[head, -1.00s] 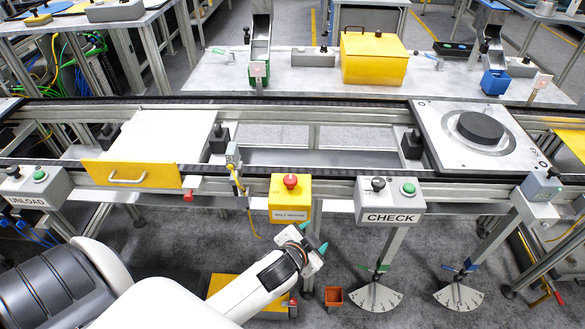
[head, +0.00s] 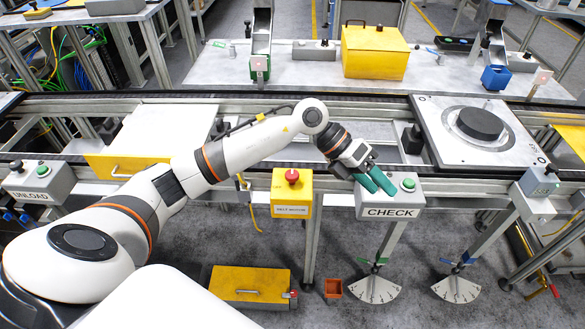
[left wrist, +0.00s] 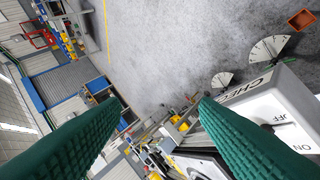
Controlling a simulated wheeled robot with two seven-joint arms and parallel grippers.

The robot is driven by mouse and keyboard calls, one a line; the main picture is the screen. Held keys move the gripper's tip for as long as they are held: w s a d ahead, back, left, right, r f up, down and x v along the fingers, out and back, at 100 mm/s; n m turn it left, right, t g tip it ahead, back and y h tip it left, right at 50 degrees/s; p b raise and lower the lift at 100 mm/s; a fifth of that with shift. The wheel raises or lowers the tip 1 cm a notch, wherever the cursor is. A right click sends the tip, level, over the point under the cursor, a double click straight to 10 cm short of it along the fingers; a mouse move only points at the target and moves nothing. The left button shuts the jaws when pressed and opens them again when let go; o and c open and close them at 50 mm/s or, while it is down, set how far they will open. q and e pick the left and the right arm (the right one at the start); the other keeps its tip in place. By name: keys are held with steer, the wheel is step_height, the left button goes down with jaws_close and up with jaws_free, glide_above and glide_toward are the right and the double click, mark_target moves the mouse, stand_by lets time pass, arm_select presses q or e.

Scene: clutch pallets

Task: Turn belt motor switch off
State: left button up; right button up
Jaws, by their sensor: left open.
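The yellow belt motor box (head: 291,211) with a red knob on top (head: 292,176) is mounted on the front of the conveyor in the head view. My left gripper (head: 376,183) is open, to the right of that box, with its green fingers over the grey CHECK box (head: 390,212). The fingers hide the black knob seen there earlier. In the left wrist view the open green fingers (left wrist: 160,104) show nothing between their tips. The CHECK box (left wrist: 287,105) with OFF and ON lettering is at the right, partly behind a finger. My right gripper is not in view.
A green button (head: 408,185) sits on the CHECK box. The grey UNLOAD box (head: 38,184) is at far left. A pallet with a black disc (head: 480,124) lies on the conveyor. A yellow case (head: 249,286) and an orange bin (head: 333,288) are on the floor.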

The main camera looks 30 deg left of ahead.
arm_select(q)
steer(key=w+a+y, duration=0.2)
steer(key=a+y, duration=0.4)
steer(key=a, duration=0.6)
steer(key=n+g+y, duration=0.1)
steer(key=y, duration=0.3)
glide_toward(292, 174)
step_height(292, 174, down, 7)
steer(key=p, duration=0.4)
steer(key=shift+w+d+f, duration=0.1)
steer(key=shift+w+d, duration=0.05)
steer(key=shift+f, duration=0.75)
steer(key=c, duration=1)
